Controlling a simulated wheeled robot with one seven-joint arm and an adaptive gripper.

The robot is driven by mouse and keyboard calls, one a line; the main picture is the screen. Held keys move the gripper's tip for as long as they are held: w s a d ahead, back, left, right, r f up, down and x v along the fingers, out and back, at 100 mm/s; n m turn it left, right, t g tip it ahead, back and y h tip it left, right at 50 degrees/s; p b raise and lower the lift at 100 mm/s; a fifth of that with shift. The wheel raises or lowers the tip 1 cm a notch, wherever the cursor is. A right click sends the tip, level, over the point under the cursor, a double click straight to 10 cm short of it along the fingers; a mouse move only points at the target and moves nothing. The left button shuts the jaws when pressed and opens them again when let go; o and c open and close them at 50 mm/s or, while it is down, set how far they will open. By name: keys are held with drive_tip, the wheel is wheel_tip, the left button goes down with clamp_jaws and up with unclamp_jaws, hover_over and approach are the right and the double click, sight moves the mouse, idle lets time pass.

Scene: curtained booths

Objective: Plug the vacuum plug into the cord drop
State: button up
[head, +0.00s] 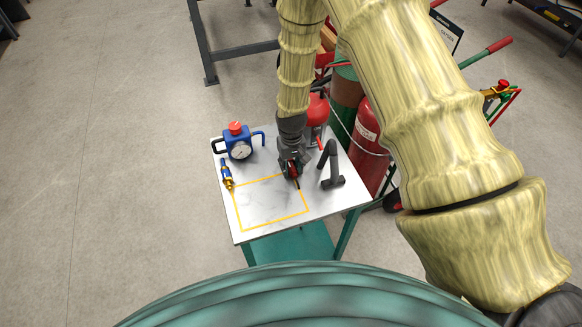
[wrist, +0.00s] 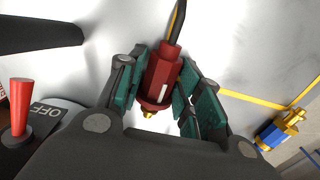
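A dark red connector (wrist: 161,78) with a gold tip and a black-and-yellow end sits between the teal finger pads of my gripper (wrist: 160,104). The pads appear to press on both its sides. In the head view my gripper (head: 291,170) is low over the table, with the red connector partly hidden in it. A blue-and-gold connector (head: 227,175) lies at the table's left edge, apart from my gripper; it also shows in the wrist view (wrist: 280,130). I cannot tell for sure which connector is the vacuum plug or which thing is the cord drop.
The white table (head: 262,232) has a yellow outlined square. A blue gauge device (head: 240,148) stands at the back left. A dark bent pipe on a base (head: 331,168) stands right of my gripper. A red extinguisher (head: 366,135) stands beyond. The table's front is clear.

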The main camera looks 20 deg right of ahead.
drive_tip(key=c, duration=0.5)
drive_tip(key=shift+c, duration=0.2)
drive_tip(key=shift+r, duration=0.15)
